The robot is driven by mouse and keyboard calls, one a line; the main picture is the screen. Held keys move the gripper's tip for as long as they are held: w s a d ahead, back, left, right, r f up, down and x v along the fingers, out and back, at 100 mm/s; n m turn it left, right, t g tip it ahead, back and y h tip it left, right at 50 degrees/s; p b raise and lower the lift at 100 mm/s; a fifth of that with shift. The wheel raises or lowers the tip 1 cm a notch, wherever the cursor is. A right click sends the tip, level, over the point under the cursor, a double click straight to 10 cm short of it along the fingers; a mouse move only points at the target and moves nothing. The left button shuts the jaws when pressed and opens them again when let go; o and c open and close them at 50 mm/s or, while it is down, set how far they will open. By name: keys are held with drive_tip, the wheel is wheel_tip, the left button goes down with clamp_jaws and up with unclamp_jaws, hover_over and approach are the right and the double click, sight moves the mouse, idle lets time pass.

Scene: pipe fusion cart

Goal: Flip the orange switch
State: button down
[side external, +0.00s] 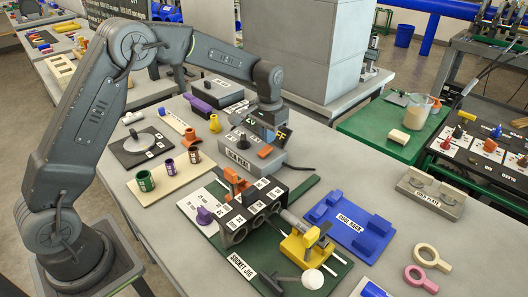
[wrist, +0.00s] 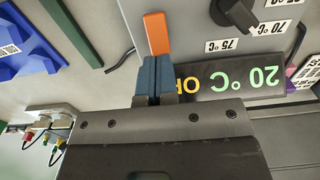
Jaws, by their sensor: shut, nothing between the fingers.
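The orange switch (side external: 265,152) sits on top of the grey heater box (side external: 275,165), near its front right. In the wrist view the orange switch (wrist: 157,33) is a flat lever just beyond the fingertips. My gripper (side external: 268,138) is above the box, close to the switch. In the wrist view my gripper (wrist: 155,65) has its two blue fingers pressed together, with nothing between them. The tips look in line with the switch's near end; I cannot tell whether they touch. A dark display (wrist: 230,82) reads 20 °C and part of OFF, partly hidden by the fingers.
A black knob (wrist: 235,14) with temperature labels is beside the switch. The socket jig (side external: 215,235), yellow clamp (side external: 300,248) and blue cool rack (side external: 350,225) stand in front. A tall grey cabinet (side external: 310,50) is behind. A black cable runs right from the heater.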

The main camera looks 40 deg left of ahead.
sight(268, 147)
drive_tip(key=shift+f, duration=1.35)
idle(0.4)
drive_tip(key=shift+r, duration=0.15)
drive_tip(key=shift+r, duration=3.45)
